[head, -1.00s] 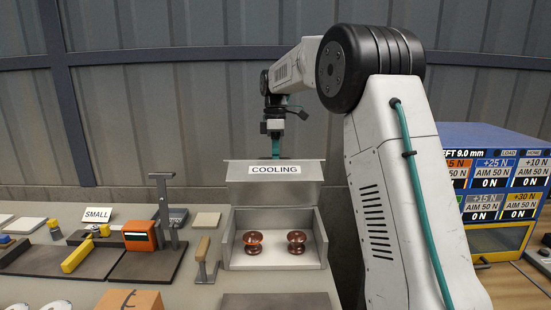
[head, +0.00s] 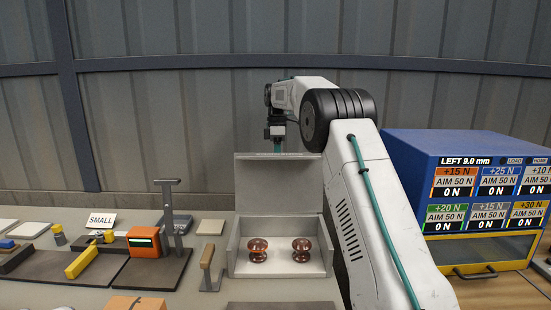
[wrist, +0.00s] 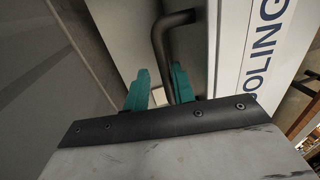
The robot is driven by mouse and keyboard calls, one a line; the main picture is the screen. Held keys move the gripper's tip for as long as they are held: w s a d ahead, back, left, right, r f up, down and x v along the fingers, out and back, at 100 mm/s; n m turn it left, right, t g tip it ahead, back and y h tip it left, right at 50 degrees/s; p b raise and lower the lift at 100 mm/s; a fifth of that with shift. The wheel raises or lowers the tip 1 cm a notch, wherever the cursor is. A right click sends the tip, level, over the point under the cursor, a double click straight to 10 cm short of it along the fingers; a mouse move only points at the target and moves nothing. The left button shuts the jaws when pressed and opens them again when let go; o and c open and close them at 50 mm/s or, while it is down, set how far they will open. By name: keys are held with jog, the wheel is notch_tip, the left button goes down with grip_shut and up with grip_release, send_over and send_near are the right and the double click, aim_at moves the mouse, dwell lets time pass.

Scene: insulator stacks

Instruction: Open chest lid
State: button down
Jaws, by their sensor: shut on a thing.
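The chest (head: 233,259) is a pale grey open-fronted box with two brown glossy insulators (head: 258,250) (head: 302,250) standing inside. Its lid (head: 278,190) is raised and stands about upright at the back of the box. The lid's top edge carries a sign seen almost edge-on. My gripper (head: 278,147) is at the lid's top edge, its fingertips partly hidden behind it. In the wrist view, my gripper's green fingers (wrist: 160,86) are closed on the black bent lid handle (wrist: 165,38).
A wooden-handled tool (head: 208,265) stands just left of the chest. An orange device (head: 143,241) and a grey post (head: 168,215) are further left. A blue display unit (head: 470,200) stands at the right. A corrugated wall closes off the back.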

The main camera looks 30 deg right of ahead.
jog(key=shift+w+d, duration=0.2)
jog(key=shift+d, duration=0.45)
jog(key=c, duration=1.5)
grip_release()
jog(key=shift+w+d+f, duration=0.1)
jog(key=shift+d+f, duration=0.05)
jog(key=shift+a, duration=0.2)
jog(key=v, duration=0.8)
